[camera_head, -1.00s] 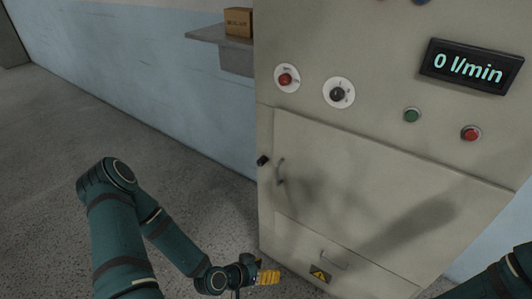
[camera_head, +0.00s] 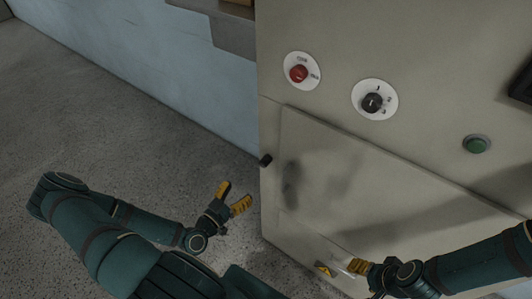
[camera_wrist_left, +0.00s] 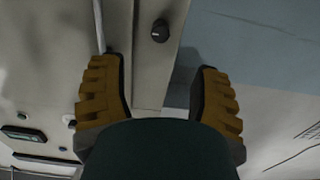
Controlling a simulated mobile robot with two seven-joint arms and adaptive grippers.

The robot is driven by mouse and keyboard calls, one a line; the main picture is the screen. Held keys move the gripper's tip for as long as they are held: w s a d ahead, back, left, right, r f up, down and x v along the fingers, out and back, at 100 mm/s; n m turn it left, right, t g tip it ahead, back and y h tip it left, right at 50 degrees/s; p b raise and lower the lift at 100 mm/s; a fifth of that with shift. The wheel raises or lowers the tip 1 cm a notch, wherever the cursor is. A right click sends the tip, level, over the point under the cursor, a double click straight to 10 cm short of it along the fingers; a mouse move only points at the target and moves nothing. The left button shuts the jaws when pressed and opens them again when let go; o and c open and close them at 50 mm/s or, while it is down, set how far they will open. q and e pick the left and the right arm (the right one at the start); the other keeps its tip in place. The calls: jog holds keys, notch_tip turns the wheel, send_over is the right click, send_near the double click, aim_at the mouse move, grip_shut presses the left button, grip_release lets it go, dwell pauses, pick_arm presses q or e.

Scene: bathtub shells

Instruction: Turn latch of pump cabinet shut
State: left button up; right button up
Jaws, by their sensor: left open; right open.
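The latch is a small black knob (camera_head: 265,160) on the left edge of the grey pump cabinet (camera_head: 268,215), beside the large door panel (camera_head: 390,185). The panel looks flush with the cabinet front. In the left wrist view the knob (camera_wrist_left: 160,31) stands ahead, between the lines of my two fingers. My left gripper (camera_head: 232,195) is open and empty, below and left of the knob, apart from it; it also shows in the wrist view (camera_wrist_left: 163,95). My right gripper (camera_head: 358,266) is open near the cabinet's lower front. Which way the knob is turned is too small to tell.
Above the door are a red knob (camera_head: 299,73), a black selector dial (camera_head: 372,102) and a green button (camera_head: 477,145). A grey shelf (camera_head: 232,36) juts from the wall left of the cabinet. The floor (camera_head: 110,110) left of the cabinet is clear.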

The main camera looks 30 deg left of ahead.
aim_at(262, 166)
pick_arm(q)
jog(key=w, duration=0.9)
jog(key=w+d, duration=0.1)
jog(key=w, duration=0.3)
jog(key=shift+w+r, duration=0.1)
jog(key=shift+w, duration=0.25)
grip_shut()
